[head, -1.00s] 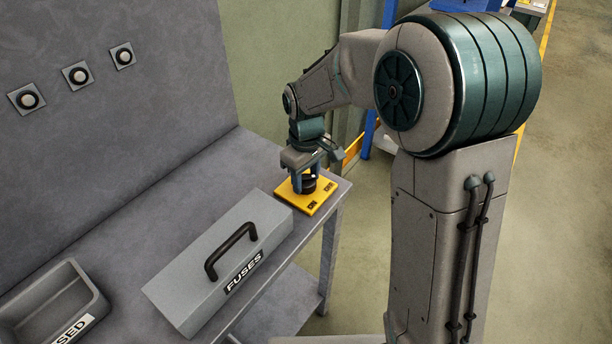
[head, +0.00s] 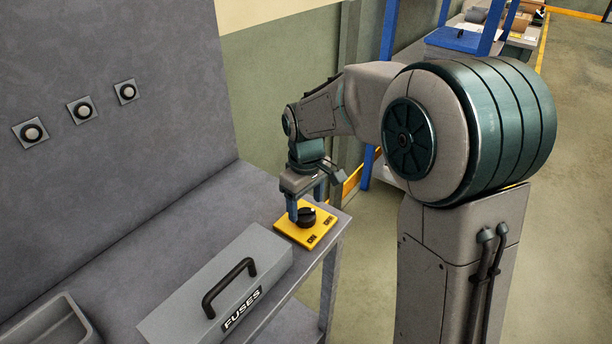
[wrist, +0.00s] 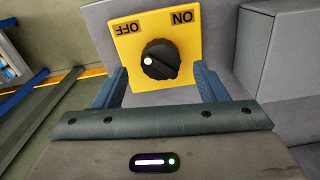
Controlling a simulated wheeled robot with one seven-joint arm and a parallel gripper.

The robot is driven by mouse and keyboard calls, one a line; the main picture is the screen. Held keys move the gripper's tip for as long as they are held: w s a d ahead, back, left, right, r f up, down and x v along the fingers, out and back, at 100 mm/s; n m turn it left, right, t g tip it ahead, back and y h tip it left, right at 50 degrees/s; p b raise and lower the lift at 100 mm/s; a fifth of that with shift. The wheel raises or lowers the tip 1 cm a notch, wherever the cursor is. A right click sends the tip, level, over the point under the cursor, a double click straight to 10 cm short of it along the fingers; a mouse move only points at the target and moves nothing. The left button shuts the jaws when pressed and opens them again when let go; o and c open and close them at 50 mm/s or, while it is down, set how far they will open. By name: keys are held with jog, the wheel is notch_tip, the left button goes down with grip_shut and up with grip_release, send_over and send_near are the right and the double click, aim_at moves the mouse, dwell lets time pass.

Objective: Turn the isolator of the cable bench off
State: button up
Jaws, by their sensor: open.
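The isolator is a black round knob (head: 306,217) on a yellow plate (head: 289,230) at the bench's far right corner. In the wrist view the knob (wrist: 163,58) has a white dot at its left end, on the side of the OFF label (wrist: 124,29). The ON label (wrist: 183,17) is at the upper right of the plate. My gripper (head: 306,200) is open, with its blue fingers above the plate and apart from each other. In the wrist view the fingers (wrist: 161,76) stand left and right of the knob with gaps, holding nothing.
A grey FUSES box (head: 217,288) with a black handle lies on the bench (head: 165,246), left of the plate. A grey tray (head: 55,325) is at the bottom left. Several round buttons (head: 82,109) are on the back panel. Floor is clear at the right.

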aim_at(306, 211)
notch_tip(306, 211, up, 11)
dwell(0.6)
